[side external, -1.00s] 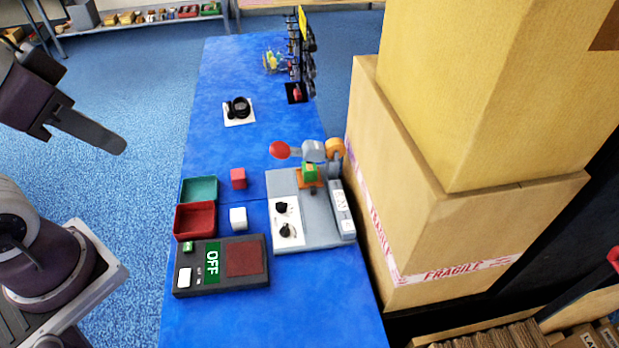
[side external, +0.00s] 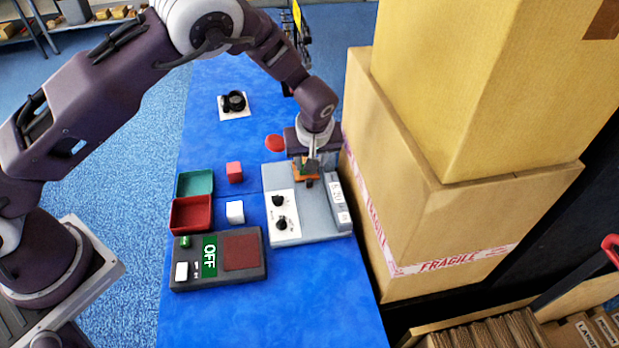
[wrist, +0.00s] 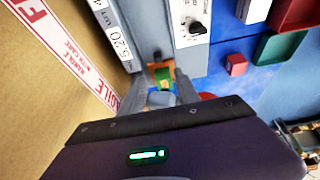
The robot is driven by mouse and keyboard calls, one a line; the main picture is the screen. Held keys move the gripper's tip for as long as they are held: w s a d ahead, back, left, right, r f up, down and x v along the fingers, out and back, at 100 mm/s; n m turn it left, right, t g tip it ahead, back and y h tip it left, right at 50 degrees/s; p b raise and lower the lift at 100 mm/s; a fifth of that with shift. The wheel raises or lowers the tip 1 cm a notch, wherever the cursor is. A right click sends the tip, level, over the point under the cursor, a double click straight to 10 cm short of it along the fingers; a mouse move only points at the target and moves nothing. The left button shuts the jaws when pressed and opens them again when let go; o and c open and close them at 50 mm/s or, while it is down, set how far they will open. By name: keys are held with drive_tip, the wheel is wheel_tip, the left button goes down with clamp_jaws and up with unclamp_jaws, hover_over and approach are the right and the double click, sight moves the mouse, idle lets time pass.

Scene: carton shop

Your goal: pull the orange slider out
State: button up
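The orange slider (side external: 306,174) sits on the grey station (side external: 318,220), with a green block on it. My gripper (side external: 313,164) is directly above and behind it, pointing down, and hides part of it. In the wrist view the slider and green block (wrist: 163,77) show just beyond and between my fingertips (wrist: 161,92). The fingers are spread apart with a gap. I cannot tell whether either finger touches the slider.
A red knob (side external: 275,143) stands left of my gripper. Stacked cartons (side external: 425,220) rise close on the right. A dark control box (side external: 218,260) reading OFF, a red tray (side external: 190,214), a green tray (side external: 194,183), a red cube (side external: 234,171) and a white cube (side external: 235,211) lie left.

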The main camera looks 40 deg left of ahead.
sight(309, 180)
drive_tip(key=x, duration=0.9)
drive_tip(key=shift+d+f, duration=0.3)
drive_tip(key=shift+f, duration=0.2)
drive_tip(key=shift+c, duration=0.5)
clamp_jaws()
